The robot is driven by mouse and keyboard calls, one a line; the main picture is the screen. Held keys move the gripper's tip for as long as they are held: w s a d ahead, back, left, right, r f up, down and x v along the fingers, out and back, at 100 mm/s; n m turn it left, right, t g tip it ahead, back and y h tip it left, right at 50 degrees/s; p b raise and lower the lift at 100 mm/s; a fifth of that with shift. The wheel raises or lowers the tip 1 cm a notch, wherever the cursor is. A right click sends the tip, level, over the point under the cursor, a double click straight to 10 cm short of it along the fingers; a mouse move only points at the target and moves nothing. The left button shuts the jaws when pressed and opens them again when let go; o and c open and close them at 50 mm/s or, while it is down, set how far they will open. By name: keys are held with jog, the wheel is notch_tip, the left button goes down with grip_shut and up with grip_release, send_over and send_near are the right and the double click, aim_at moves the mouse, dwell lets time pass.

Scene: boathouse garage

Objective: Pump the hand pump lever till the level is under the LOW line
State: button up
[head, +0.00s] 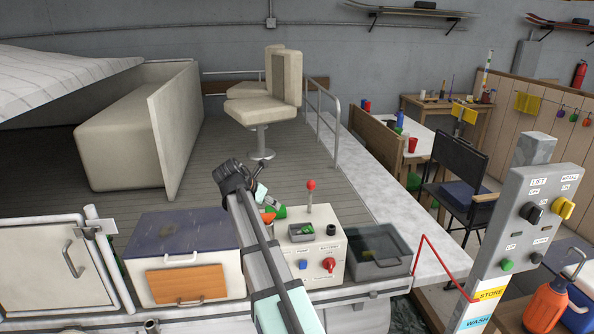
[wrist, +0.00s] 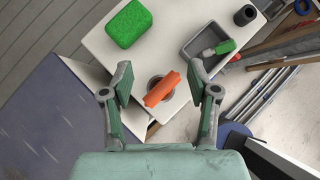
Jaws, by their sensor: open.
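In the wrist view an orange grip (wrist: 161,90), apparently the hand pump's lever, rises from a round grey fitting at the edge of the white console (wrist: 110,45). My gripper (wrist: 161,84) is open, with one finger on each side of the grip and a visible gap to both. In the head view the orange grip (head: 267,218) shows beside my arm, below my gripper (head: 256,185). The white console (head: 306,272) has a blue button, a red switch and small labels. I cannot make out a level or a LOW line in either view.
A green sponge (wrist: 128,24), a grey tray (wrist: 190,53) and a black cylinder (wrist: 246,15) sit on the console. A red-knobbed rod (head: 311,186) stands behind it. A dark grey bin (head: 383,265) is to the right, a blue-lidded box (head: 170,232) to the left.

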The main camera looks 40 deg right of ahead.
jog(key=p, duration=0.2)
send_near(310, 181)
notch_tip(310, 181, down, 2)
jog(key=shift+m+h, duration=0.3)
jog(key=shift+h, duration=0.1)
jog(key=shift+b+x, duration=2.15)
jog(key=shift+x, duration=1.2)
jog(key=shift+w+d+f+p, duration=0.25)
jog(key=shift+d+p, duration=0.05)
jog(key=shift+d, duration=0.35)
jog(key=shift+x, duration=0.85)
jog(key=shift+c, duration=0.4)
grip_shut()
